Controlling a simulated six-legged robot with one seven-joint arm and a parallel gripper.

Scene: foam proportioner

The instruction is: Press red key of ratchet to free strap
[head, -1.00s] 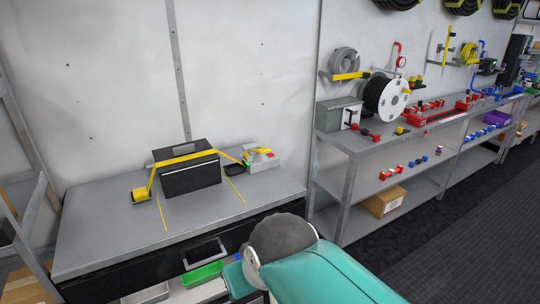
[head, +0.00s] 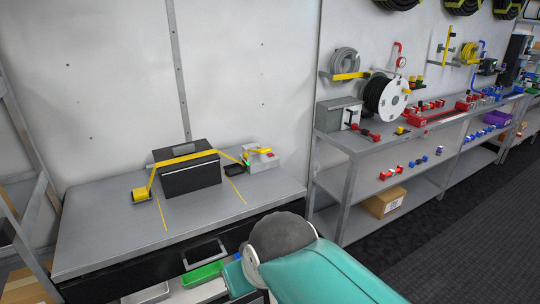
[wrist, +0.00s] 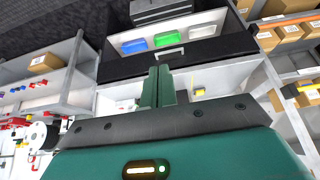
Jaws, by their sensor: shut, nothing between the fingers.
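The ratchet (head: 258,158) is a pale grey unit with a yellow handle and a small red part (head: 269,155), on the right of the grey bench top. A yellow strap (head: 188,157) runs from it over a black case (head: 190,177) to a yellow anchor block (head: 140,195) at the left. A tiny green spot shows on the strap side of the ratchet. My gripper (wrist: 157,86) shows in the wrist view with its green fingers together and nothing between them. It is away from the ratchet, which I cannot make out in that view. In the head view my arm hides the gripper.
The grey bench (head: 105,235) has yellow lines on its top and clear room in front of the case. An open drawer below holds a green tray (head: 203,273). A shelf unit (head: 345,145) with reels and red fittings stands at the right.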

